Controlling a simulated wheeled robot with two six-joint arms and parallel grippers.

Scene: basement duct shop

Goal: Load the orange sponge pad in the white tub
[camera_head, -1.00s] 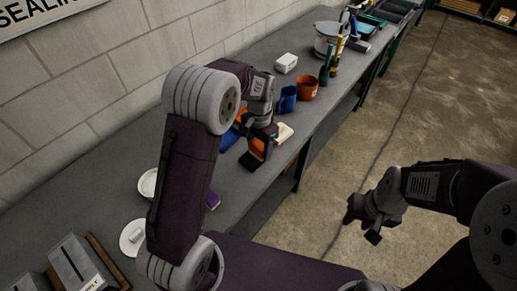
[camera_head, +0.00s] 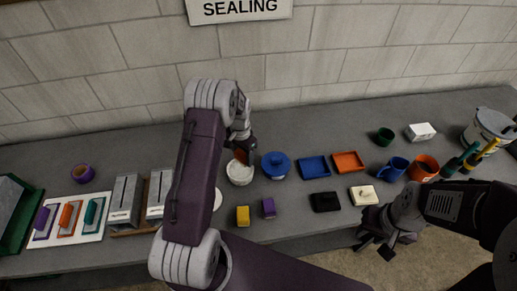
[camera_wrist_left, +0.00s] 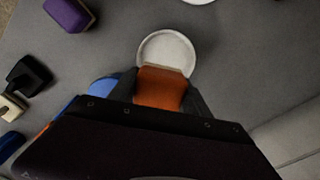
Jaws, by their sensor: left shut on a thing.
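My left gripper (camera_head: 243,148) is shut on the orange sponge pad (camera_wrist_left: 161,88), which shows clearly between its fingers in the left wrist view. In the head view the pad is mostly hidden by the gripper. The white tub (camera_head: 240,176) stands on the bench just below the gripper; it also shows in the left wrist view (camera_wrist_left: 168,37). The pad overlaps the tub's near rim in the left wrist view; I cannot tell its height above it. My right gripper (camera_head: 376,243) is empty at the bench's front edge, its fingers apart.
A blue round tub (camera_head: 276,165) stands close right of the white tub. Yellow (camera_head: 243,216) and purple (camera_head: 268,208) blocks lie in front. Blue (camera_head: 314,167) and orange (camera_head: 348,162) trays, and mugs, stand further right. A white dish (camera_head: 217,199) is partly behind my left arm.

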